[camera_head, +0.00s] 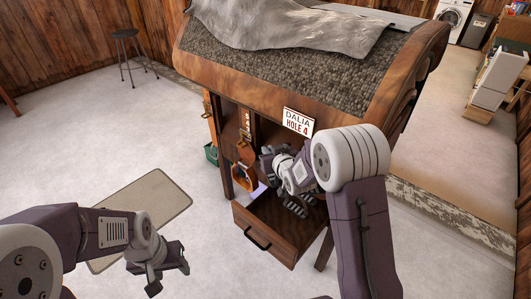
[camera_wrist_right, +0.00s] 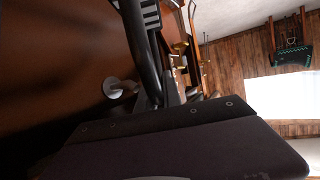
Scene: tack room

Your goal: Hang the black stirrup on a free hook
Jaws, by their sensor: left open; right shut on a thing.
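The black stirrup (camera_wrist_right: 140,45) shows in the right wrist view as a dark curved bar with a ribbed tread at the top edge. In the head view its striped tread (camera_head: 295,208) seems to show above the open drawer. My right gripper (camera_head: 277,164) is shut on the stirrup, under the stand's top; my wrist hides much of both. Its jaws also show in the wrist view (camera_wrist_right: 158,97). Brass hooks (camera_wrist_right: 181,47) show beyond the stirrup; which are free is unclear. My left gripper (camera_head: 168,273) is open and empty over the floor, at the lower left.
A wooden stand (camera_head: 410,65) carries a grey cloth (camera_head: 290,25) and a "DALIA HOLE 4" sign (camera_head: 298,122). Its drawer (camera_head: 275,235) is pulled out below my right wrist. A brown-toned stirrup (camera_head: 243,176) hangs left of it. A mat (camera_head: 160,195) lies on open floor.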

